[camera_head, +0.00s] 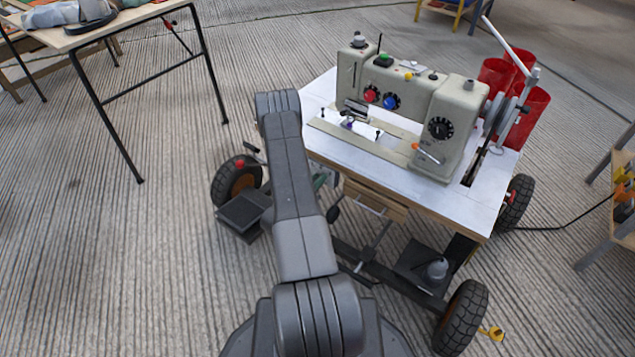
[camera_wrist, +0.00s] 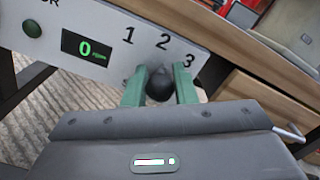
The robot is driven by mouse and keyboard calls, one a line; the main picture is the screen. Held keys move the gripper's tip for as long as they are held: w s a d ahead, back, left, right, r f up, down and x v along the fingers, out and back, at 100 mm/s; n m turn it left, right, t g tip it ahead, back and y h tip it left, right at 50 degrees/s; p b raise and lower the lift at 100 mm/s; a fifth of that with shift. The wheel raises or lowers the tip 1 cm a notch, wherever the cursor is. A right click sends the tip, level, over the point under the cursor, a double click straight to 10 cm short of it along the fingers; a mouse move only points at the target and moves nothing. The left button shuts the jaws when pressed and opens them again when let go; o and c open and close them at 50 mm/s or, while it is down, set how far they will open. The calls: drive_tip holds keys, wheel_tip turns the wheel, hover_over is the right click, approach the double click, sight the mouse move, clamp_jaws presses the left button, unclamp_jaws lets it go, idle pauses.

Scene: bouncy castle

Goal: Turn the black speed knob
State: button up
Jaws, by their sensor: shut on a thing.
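A small display on the panel (camera_wrist: 86,48) reads a green 0. In the head view my arm reaches to the left front side of the sewing table (camera_head: 455,205), and the knob cannot be made out there.
A cream sewing machine (camera_head: 400,90) with red, blue and black dials stands on the wheeled table. A wooden drawer (camera_wrist: 262,112) is right of the knob. Another table (camera_head: 100,30) stands upper left. The left floor is clear.

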drive_tip(key=n, duration=0.3)
drive_tip(key=a+n+b, duration=0.1)
drive_tip(key=n, duration=0.1)
drive_tip(key=shift+w+f, duration=0.2)
drive_tip(key=shift+w, duration=0.1)
drive_tip(key=shift+w+a+f+n+b, duration=0.1)
drive_tip(key=shift+w+a+n+b, duration=0.1)
drive_tip(key=shift+n, duration=0.95)
drive_tip(key=shift+w+a+f+n+b, duration=0.1)
drive_tip(key=shift+a+n, duration=0.05)
drive_tip(key=shift+n, duration=1)
drive_tip(key=o, duration=1)
drive_tip(key=shift+c, duration=0.2)
drive_tip(key=shift+r, duration=0.1)
drive_tip(key=shift+a, duration=0.1)
drive_tip(key=p+v, duration=0.3)
drive_tip(key=v, duration=1)
drive_tip(key=shift+s+a, duration=0.2)
drive_tip(key=shift+s, duration=0.1)
drive_tip(key=shift+w, duration=0.1)
